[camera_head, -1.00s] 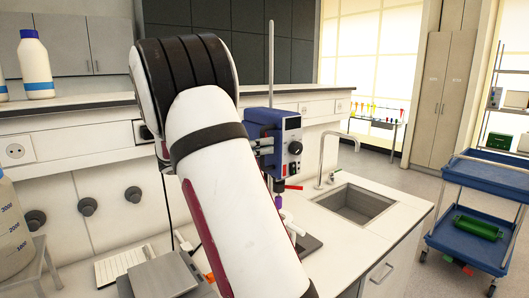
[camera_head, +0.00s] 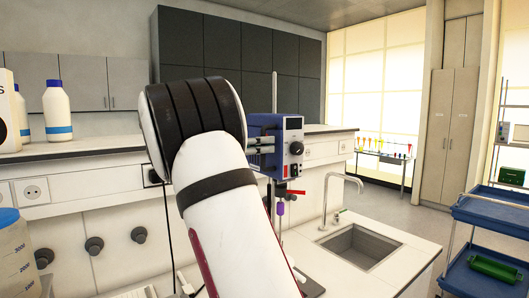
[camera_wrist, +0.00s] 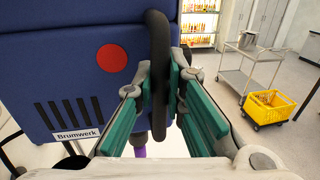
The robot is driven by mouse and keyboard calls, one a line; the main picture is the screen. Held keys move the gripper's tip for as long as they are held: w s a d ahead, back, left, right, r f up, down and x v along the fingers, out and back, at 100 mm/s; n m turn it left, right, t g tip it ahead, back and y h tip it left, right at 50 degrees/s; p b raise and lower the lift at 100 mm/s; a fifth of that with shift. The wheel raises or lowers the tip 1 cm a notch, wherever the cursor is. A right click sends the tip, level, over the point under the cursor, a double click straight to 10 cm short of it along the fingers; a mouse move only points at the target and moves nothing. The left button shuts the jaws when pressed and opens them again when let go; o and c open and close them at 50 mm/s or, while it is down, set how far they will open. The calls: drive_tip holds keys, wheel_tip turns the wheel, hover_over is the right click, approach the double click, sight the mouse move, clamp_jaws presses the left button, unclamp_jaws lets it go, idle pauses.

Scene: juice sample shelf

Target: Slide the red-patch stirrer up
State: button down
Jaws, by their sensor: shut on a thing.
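The stirrer (camera_head: 277,133) is a blue box with a dark knob on its front face, held on an upright metal rod (camera_head: 274,92). In the wrist view its blue side (camera_wrist: 85,65) fills the left, with a round red patch and a "Brumwerk" label. My gripper (camera_wrist: 160,85), with green finger pads, is shut on the stirrer's black looped handle (camera_wrist: 158,40). A purple part (camera_head: 281,208) hangs below the stirrer.
A sink (camera_head: 358,246) with a tap (camera_head: 326,200) lies to the right of the stirrer. White bottles (camera_head: 57,110) stand on the shelf at left. A blue cart (camera_head: 490,218) stands at far right.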

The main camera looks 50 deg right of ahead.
drive_tip(key=shift+r, duration=0.45)
drive_tip(key=c, duration=1.6)
unclamp_jaws()
drive_tip(key=shift+c, duration=0.2)
drive_tip(key=shift+f, duration=0.15)
drive_tip(key=shift+w+a, duration=0.1)
drive_tip(key=v, duration=1.2)
